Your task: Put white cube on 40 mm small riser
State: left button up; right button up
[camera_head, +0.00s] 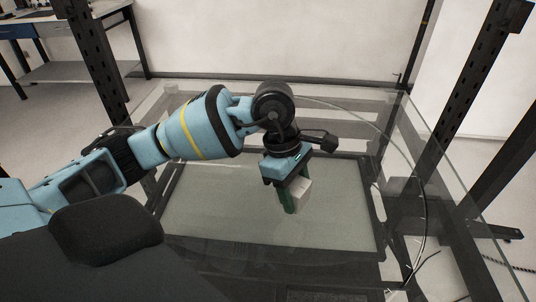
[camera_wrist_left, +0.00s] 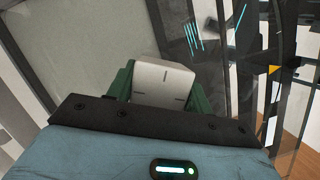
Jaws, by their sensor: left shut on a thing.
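The white cube (camera_head: 300,193) is held between the green fingers of my left gripper (camera_head: 289,197) in the head view. The gripper points down and is shut on the cube. The cube also shows in the left wrist view (camera_wrist_left: 163,83), with a green finger on each side of it. In the head view the cube appears above the middle of the glass table (camera_head: 230,220); how high it is I cannot tell for sure. I cannot make out the 40 mm small riser in either view. My right gripper is not in view.
Dark frame posts (camera_head: 97,60) stand at the back left and on the right (camera_head: 466,80). Thin cables (camera_head: 424,190) run along the table's right side. A bench (camera_head: 70,70) stands in the far left background. The visible glass around the gripper looks clear.

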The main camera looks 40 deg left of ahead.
aim_at(297, 178)
pick_arm(q)
jog(key=n, duration=0.2)
jog(key=r+n+t, duration=0.1)
jog(key=n, duration=0.2)
jog(key=shift+w+t, duration=0.2)
jog(key=shift+t, duration=0.1)
jog(key=n, duration=0.2)
jog(key=n+y, duration=0.1)
jog(key=n, duration=0.1)
jog(key=r+n+t+p, duration=0.1)
jog(key=shift+w+n, duration=0.25)
jog(key=shift+n, duration=0.15)
jog(key=n+y, duration=0.1)
jog(key=n, duration=0.1)
jog(key=r+n+y, duration=0.1)
jog(key=n, duration=0.2)
jog(key=shift+w+a+t+p, duration=0.2)
jog(key=shift+t+p, duration=0.1)
jog(key=shift+t, duration=0.1)
jog(key=n, duration=0.1)
jog(key=n+y, duration=0.1)
jog(key=n, duration=0.1)
jog(key=shift+w+a+r, duration=0.1)
jog(key=shift+a+r, duration=0.1)
jog(key=shift+r, duration=0.15)
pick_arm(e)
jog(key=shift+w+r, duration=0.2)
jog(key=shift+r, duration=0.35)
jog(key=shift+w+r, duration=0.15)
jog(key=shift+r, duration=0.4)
